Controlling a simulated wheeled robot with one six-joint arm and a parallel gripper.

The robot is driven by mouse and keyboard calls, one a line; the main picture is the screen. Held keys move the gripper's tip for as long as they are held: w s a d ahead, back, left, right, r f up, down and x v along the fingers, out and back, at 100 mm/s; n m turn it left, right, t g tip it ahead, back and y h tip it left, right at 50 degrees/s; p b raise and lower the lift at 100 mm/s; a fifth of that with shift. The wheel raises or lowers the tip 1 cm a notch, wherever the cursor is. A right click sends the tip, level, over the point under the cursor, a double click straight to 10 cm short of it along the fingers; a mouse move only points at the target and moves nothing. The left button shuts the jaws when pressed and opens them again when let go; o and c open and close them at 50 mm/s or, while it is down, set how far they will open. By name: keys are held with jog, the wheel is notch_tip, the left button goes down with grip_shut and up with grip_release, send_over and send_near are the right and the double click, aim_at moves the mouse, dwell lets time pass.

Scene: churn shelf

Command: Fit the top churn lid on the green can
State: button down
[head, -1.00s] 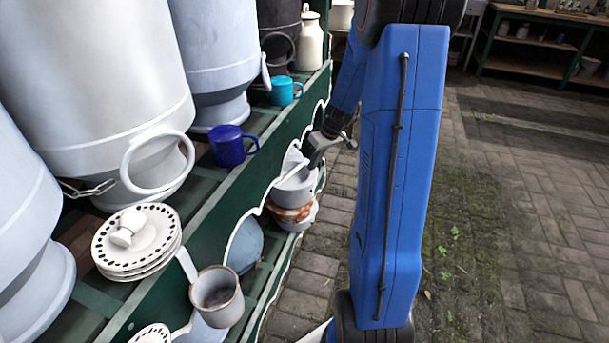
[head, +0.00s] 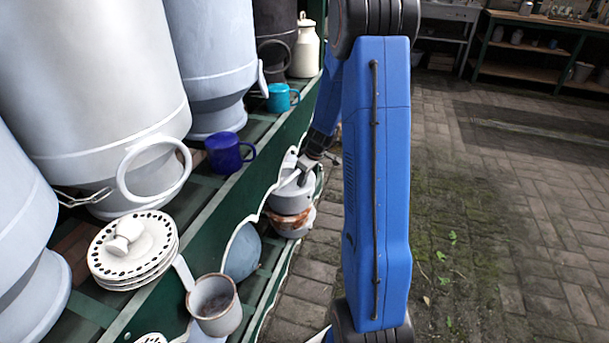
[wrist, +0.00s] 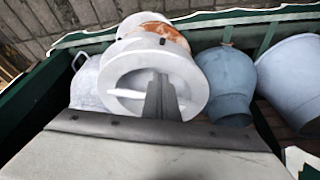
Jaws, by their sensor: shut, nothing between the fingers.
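A stack of churn lids stands at the end of the low green shelf. The top churn lid (head: 290,197) is pale grey; in the wrist view it is a round disc (wrist: 128,66) with a recessed ring. A rusty-orange lid (head: 292,218) lies under it, with a pale one below. My gripper (head: 303,178) is shut and empty at the top lid. In the wrist view its fingers (wrist: 161,92) overlap the lid's lower right part; contact cannot be told. I see no clearly green can.
Large grey churns (head: 90,80) fill the upper shelf. Brick floor (head: 500,200) is open at right.

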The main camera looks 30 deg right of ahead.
aim_at(307, 187)
jog(key=shift+w+f, duration=0.1)
jog(key=shift+f, duration=0.25)
jog(key=shift+s+d, duration=0.3)
jog(key=shift+s, duration=0.55)
jog(key=shift+s+d, duration=0.3)
jog(key=shift+s, duration=0.55)
